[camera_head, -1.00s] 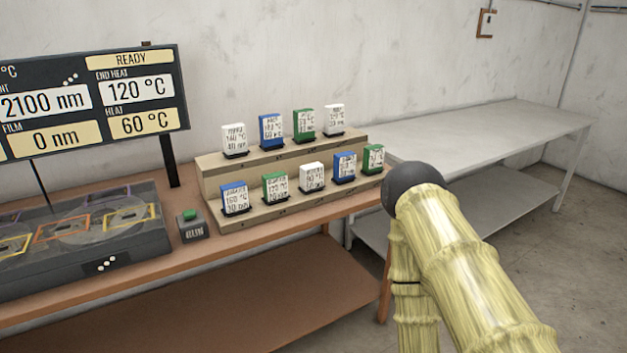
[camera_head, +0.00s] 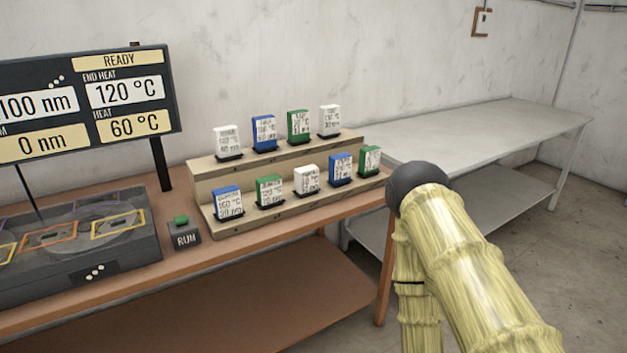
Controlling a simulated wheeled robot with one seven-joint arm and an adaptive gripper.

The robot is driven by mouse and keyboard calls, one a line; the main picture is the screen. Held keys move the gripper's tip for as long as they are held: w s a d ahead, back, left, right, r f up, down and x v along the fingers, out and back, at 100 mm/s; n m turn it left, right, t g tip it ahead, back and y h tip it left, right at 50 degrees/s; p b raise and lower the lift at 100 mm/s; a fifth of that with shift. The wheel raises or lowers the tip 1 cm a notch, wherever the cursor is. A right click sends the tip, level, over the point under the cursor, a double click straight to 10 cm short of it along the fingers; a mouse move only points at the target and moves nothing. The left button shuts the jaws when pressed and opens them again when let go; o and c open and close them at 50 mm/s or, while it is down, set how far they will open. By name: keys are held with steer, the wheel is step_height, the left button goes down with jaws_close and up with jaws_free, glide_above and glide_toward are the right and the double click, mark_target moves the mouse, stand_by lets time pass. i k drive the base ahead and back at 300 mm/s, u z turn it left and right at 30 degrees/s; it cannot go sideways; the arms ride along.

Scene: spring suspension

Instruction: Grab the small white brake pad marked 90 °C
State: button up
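Three small white pads stand upright on a two-step wooden rack (camera_head: 290,212). One white pad (camera_head: 227,141) is at the left end of the upper step. Another white pad (camera_head: 329,121) is at the right end of that step. The third white pad (camera_head: 307,180) is in the middle of the lower step. Their print is too small and blurred to tell surely which is marked 90 °C. My yellow arm with its dark round joint fills the lower right, just right of the rack. My gripper is not in view.
Blue pads (camera_head: 264,133) and green pads (camera_head: 299,126) stand between the white ones. A RUN button box (camera_head: 186,235), a dark machine (camera_head: 90,262) and a display (camera_head: 92,105) are left of the rack on the brown bench (camera_head: 330,212). A bare grey table (camera_head: 480,140) stands right.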

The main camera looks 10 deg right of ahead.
mark_target(307, 178)
steer(key=u, duration=0.2)
steer(key=i, duration=0.45)
steer(key=u, duration=0.45)
